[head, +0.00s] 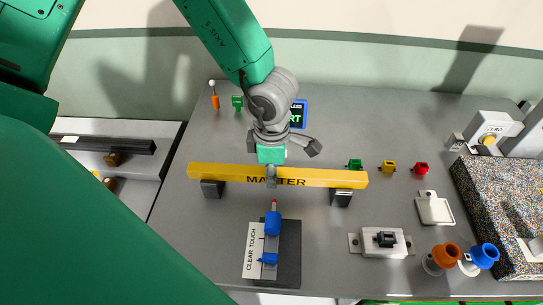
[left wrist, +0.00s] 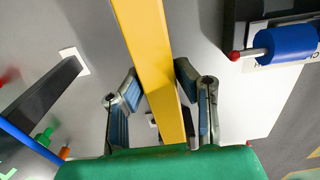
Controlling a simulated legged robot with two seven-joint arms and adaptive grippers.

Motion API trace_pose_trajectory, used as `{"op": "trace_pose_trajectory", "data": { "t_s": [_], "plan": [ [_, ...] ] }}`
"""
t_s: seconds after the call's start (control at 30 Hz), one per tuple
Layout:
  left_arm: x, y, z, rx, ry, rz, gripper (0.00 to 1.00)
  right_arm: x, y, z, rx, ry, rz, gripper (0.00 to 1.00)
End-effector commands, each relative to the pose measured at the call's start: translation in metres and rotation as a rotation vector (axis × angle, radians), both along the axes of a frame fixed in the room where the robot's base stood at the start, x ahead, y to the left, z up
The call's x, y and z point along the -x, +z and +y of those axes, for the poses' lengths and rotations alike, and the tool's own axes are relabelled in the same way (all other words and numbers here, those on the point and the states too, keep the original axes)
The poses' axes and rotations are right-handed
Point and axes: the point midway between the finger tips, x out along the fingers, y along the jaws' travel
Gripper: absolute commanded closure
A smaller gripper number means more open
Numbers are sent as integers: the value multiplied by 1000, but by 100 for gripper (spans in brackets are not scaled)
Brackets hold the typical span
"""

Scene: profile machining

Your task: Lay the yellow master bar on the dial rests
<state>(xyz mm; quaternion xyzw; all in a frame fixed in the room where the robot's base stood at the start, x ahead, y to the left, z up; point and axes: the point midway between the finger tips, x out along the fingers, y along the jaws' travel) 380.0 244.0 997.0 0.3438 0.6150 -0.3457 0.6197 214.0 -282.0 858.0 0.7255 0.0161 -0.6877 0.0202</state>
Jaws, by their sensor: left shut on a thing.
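The yellow master bar (head: 225,173), marked MASTER, runs level across the middle of the head view. My left gripper (head: 271,176) comes down on it from above and is shut on it near its middle. In the left wrist view the bar (left wrist: 148,45) passes between the two fingers (left wrist: 160,100). Two dark rests show under the bar, the left one (head: 212,189) below its left end and the right one (head: 341,198) near its right end. I cannot tell whether the bar touches them. My right gripper is not in view.
A blue dial gauge (head: 272,224) with a red tip stands just in front of the bar, by a CLEAR TOUCH label (head: 251,250). Small green (head: 355,164), yellow (head: 388,167) and red (head: 421,168) pieces lie to the right. A speckled granite block (head: 500,200) stands at the far right.

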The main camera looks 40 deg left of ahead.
Motion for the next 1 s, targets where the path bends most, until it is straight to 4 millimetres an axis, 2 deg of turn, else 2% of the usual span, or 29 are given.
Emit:
{"op": "trace_pose_trajectory", "data": {
  "t_s": [0.23,0.27,0.3,0.33,0.63,0.73,0.87,1.0],
  "plan": [
    [4,-5,0,5,-1,10,100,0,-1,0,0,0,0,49],
    [4,-5,0,5,-1,10,67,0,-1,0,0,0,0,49],
    [4,-5,0,4,-1,10,53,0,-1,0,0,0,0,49],
    [4,-5,0,4,-1,10,49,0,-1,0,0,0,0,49],
    [5,-2,0,3,-1,4,49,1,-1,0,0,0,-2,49],
    [4,5,0,4,1,2,49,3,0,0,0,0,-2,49],
    [2,26,0,5,1,0,49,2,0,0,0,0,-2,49],
    [1,57,1,6,2,0,49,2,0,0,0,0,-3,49]
  ]
}}
